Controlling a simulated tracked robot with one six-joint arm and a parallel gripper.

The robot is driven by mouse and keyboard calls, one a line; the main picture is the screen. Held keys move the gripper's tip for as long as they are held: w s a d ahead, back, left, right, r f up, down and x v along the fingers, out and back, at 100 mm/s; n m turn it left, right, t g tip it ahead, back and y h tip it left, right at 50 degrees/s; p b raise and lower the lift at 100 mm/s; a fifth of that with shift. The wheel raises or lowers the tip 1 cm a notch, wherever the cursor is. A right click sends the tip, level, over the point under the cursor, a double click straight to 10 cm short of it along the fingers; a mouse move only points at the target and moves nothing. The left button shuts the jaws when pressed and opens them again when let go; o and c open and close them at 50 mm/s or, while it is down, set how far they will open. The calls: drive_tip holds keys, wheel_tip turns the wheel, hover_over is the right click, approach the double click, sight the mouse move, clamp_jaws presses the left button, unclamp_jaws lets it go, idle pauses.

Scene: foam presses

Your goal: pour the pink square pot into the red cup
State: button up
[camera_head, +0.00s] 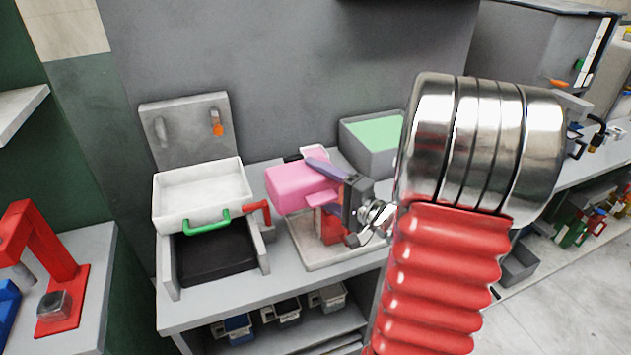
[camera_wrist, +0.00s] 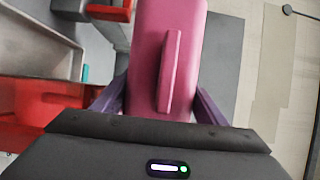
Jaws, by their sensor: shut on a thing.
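The pink square pot (camera_head: 292,188) is held in the air over the bench in the head view, and its pink side with a raised handle bar (camera_wrist: 172,70) fills the middle of the wrist view. My gripper (camera_head: 325,172) has purple fingers shut on the pot, one on each side in the wrist view (camera_wrist: 160,105). The pot's opening and contents are not clearly visible. A red object (camera_head: 331,228), probably the red cup, stands just below the pot on a pale tray, partly hidden by my gripper. Red parts at the left of the wrist view are too unclear to name.
A white tray with a green handle (camera_head: 207,226) sits over a black-floored press at the left, a red handle beside it. A grey bin with green contents (camera_head: 375,133) stands behind my gripper. The pale tray (camera_head: 318,258) has bare room at its front.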

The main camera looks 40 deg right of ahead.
drive_tip(key=shift+d+f+m, duration=0.15)
drive_tip(key=shift+d+m, duration=0.05)
drive_tip(key=shift+m, duration=0.3)
drive_tip(key=shift+s+d+m+t, duration=0.1)
drive_tip(key=shift+d+m+t, duration=0.1)
drive_tip(key=shift+m+t, duration=0.25)
drive_tip(key=shift+a, duration=0.1)
